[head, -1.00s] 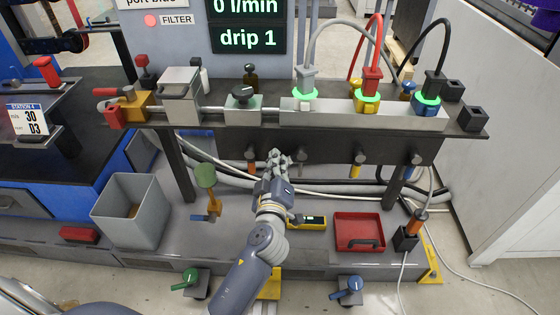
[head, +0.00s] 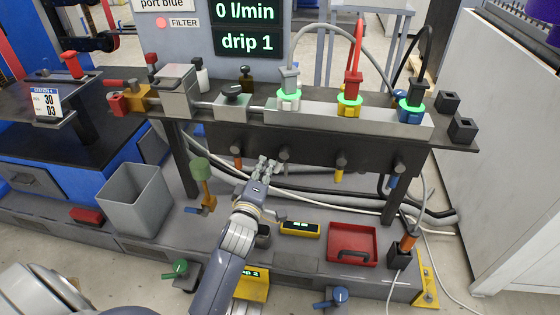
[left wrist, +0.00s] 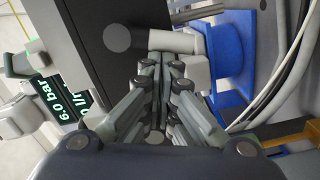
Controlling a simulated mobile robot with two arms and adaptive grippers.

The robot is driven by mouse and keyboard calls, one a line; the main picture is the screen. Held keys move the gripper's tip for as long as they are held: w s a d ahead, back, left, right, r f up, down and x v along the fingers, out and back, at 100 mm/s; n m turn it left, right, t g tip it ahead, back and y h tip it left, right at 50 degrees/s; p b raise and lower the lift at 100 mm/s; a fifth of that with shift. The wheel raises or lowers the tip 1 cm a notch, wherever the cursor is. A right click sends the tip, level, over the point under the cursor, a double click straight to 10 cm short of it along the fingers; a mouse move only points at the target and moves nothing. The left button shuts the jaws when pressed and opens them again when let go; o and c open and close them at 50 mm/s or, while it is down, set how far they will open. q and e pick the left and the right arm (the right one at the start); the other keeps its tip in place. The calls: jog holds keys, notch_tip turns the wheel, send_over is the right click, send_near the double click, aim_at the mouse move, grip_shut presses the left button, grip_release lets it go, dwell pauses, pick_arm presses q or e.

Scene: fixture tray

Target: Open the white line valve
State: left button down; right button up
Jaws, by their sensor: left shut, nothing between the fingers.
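The white line valve (head: 284,155) sits under the front edge of the dark bench, below the port with the white collar. Its knob is grey and its short handle looks pale. In the left wrist view a white handle (left wrist: 196,72) lies just right of the fingertips, below a pale cylinder (left wrist: 178,41). My left gripper (head: 267,165) is shut and empty, just left of and slightly below the valve; its fingertips (left wrist: 166,66) are close to the handle. I cannot tell whether they touch. My right gripper is not in view.
Orange (head: 237,160), yellow (head: 340,172) and blue (head: 394,180) valve handles hang along the same bench edge. Hoses run behind. Below are a grey bin (head: 135,205), a green-topped post (head: 202,180), a yellow meter (head: 300,229) and a red tray (head: 351,258).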

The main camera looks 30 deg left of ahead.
pick_arm(q)
jog(key=shift+w+d+f+n, duration=0.1)
jog(key=shift+d+f+n, duration=0.05)
jog(key=shift+n, duration=0.35)
jog(key=shift+f+n+p, duration=0.35)
jog(key=shift+f+n, duration=0.15)
jog(key=shift+n, duration=0.4)
jog(key=shift+w+d+f+n, duration=0.15)
jog(key=shift+d+f+n, duration=0.1)
jog(key=shift+n, duration=0.35)
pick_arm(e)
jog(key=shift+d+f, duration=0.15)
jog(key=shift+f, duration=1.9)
pick_arm(q)
jog(key=shift+r, duration=0.1)
